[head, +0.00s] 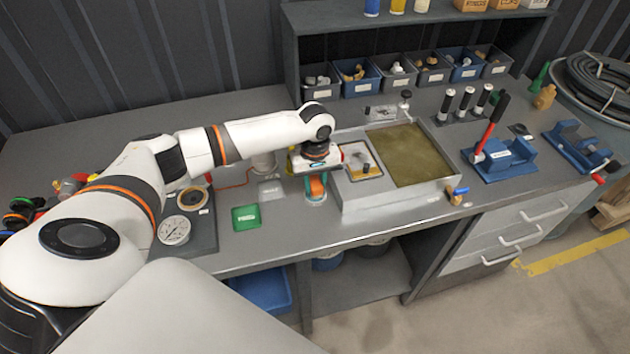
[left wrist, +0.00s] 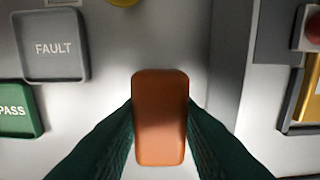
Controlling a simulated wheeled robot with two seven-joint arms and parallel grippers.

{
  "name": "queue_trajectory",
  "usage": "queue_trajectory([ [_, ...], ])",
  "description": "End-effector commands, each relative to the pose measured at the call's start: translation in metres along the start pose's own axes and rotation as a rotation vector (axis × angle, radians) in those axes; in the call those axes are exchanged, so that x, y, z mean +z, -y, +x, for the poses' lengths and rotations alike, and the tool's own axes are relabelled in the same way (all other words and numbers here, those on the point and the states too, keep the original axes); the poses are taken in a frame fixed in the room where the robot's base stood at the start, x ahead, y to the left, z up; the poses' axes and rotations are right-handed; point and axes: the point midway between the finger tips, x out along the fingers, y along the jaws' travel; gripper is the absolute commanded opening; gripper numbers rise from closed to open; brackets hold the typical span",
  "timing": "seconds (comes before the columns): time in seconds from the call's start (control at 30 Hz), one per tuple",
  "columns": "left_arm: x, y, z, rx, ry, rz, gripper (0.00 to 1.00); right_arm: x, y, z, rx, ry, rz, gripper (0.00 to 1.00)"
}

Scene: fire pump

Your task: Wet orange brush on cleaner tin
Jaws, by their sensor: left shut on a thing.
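My left gripper (head: 317,178) points down over the bench and is shut on the orange brush (head: 317,187). In the left wrist view the orange brush (left wrist: 160,118) stands between the two dark green fingers (left wrist: 160,130). In the left wrist view no tin shows under the brush. My right gripper is not in view.
A green PASS tray (head: 246,217) and a grey FAULT tray (head: 271,190) lie left of the brush. The grey basin unit (head: 390,201) stands close on the right. A blue vise (head: 510,165) is farther right. Part bins (head: 360,85) line the back.

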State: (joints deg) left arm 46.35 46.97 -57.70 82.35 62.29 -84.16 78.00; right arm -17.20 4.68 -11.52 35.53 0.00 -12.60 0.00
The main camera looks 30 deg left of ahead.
Motion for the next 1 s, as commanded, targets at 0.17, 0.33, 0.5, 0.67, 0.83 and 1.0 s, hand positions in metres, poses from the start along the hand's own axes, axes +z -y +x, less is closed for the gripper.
queue_trajectory([
  [0.17,0.0,0.0001,0.0,0.0,0.0,0.0,0.1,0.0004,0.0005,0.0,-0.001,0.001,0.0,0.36],
  [0.33,0.0,0.0002,0.0008,0.0,0.0,0.0,0.1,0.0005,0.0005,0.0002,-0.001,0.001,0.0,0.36],
  [0.5,0.0,0.0002,0.0028,0.0,0.0,0.0,0.1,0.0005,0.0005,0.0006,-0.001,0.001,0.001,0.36],
  [0.67,0.0,0.0003,0.0047,-0.001,0.0,0.0,0.1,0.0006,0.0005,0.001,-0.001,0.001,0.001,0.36],
  [0.83,0.0001,0.0003,0.0067,-0.001,0.0,0.0,0.1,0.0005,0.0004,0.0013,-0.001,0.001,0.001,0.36],
  [1.0,0.0001,0.0004,0.0088,0.0,0.0,0.0,0.1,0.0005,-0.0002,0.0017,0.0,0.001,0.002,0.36],
])
